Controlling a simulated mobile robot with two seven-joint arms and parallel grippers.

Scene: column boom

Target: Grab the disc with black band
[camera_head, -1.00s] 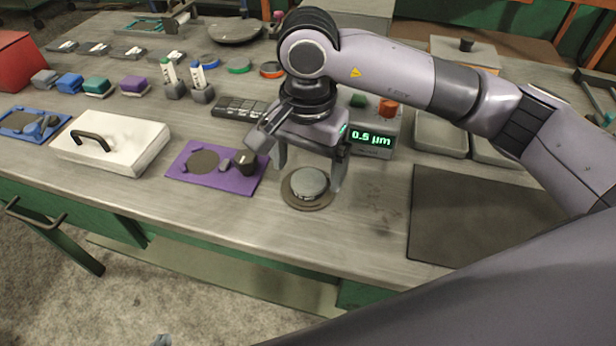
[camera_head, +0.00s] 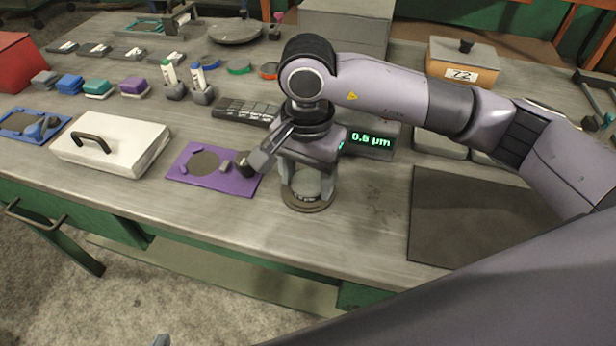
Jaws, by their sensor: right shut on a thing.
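A grey disc (camera_head: 306,184) is upright on a round dark brown base (camera_head: 308,206) near the table's front edge. A dark band with faint marks runs round its side, partly hidden by my fingers. My right gripper (camera_head: 306,190) reaches down over it and is shut on it, one finger on each side. The disc looks still at the base; I cannot tell whether they touch. A small grey tip (camera_head: 161,341) at the bottom edge may be my left gripper; its jaws do not show.
A gauge with a green readout (camera_head: 370,140) stands just behind my right gripper. A purple plate (camera_head: 213,181) and a white handled lid (camera_head: 125,150) lie to the left. A dark mat (camera_head: 480,220) lies to the right. The bare tabletop in front is clear.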

